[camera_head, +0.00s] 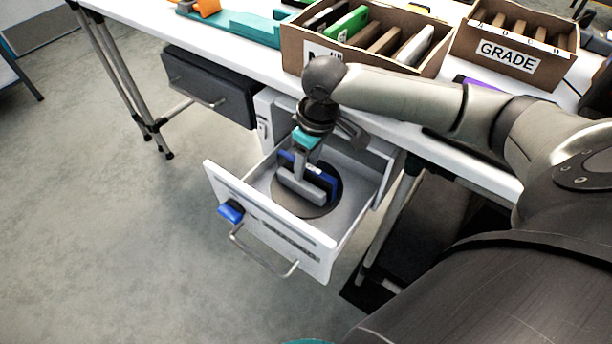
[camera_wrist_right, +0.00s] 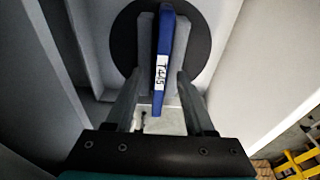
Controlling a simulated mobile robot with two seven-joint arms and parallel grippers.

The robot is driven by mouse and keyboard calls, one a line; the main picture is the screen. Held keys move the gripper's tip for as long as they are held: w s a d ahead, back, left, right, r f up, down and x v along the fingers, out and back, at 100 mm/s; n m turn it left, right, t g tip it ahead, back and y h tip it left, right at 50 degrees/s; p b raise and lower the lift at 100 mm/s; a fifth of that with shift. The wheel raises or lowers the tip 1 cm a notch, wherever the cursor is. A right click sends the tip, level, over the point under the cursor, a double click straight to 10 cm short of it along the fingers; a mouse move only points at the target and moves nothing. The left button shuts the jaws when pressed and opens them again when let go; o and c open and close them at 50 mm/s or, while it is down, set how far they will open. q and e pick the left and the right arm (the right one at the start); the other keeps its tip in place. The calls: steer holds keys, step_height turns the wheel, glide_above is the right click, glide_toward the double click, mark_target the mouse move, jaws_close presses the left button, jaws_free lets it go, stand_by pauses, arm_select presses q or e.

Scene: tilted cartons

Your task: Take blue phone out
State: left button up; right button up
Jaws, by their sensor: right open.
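The blue phone (camera_wrist_right: 165,40) stands on edge in a grey slotted holder (camera_wrist_right: 146,35) and carries a white label. The holder sits on a dark round disc (camera_wrist_right: 122,42) inside the open white drawer (camera_head: 270,232). In the head view the phone (camera_head: 326,181) is partly covered by grey parts in front of it. My right gripper (camera_wrist_right: 158,80) points down into the drawer, open, with one finger on each side of the phone's near end. It looks apart from the phone. In the head view the right gripper (camera_head: 308,165) is above the disc. My left gripper is not in view.
The drawer front has a blue piece (camera_head: 231,211) and a metal handle (camera_head: 265,262). Its walls stand close around my right gripper. A closed dark drawer (camera_head: 210,86) is to the left. Cardboard cartons (camera_head: 295,48) stand on the white table above, beside my right forearm.

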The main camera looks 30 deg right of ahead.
steer(key=shift+c, duration=0.3)
jaws_close()
stand_by(0.4)
